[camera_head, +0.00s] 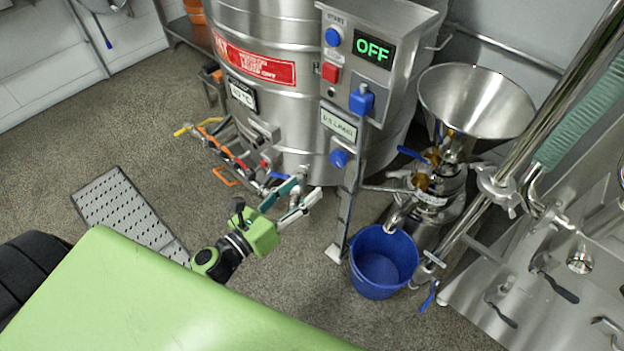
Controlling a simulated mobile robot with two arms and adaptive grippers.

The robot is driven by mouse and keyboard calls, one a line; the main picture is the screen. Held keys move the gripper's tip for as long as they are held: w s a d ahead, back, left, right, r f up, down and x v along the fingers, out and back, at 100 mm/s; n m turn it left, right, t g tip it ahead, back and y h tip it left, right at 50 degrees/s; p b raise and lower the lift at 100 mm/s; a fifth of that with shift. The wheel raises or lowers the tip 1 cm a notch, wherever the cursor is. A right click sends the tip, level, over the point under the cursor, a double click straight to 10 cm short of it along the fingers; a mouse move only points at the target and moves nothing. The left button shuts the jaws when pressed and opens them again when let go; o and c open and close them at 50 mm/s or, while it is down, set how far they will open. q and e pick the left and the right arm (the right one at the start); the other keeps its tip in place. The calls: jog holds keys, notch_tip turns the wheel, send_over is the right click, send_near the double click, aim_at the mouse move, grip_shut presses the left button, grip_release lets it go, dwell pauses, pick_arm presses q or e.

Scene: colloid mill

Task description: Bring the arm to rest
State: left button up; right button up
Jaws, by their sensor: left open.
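My left gripper (293,201) is in the middle of the view, on a green and black wrist, low in front of the large steel tank (270,120). Its two fingers are apart and nothing shows between them. Its fingertips appear close to the tank's lower side; whether they touch cannot be told. My right gripper is not in view.
A blue bucket (383,262) stands under the colloid mill's spout, with a steel funnel (476,105) above. Pipes and valves fill the right. A perforated step (125,211) lies left on open floor.

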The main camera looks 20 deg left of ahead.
pick_arm(q)
jog(key=shift+s+a, duration=0.1)
jog(key=shift+s, duration=0.2)
dwell(0.4)
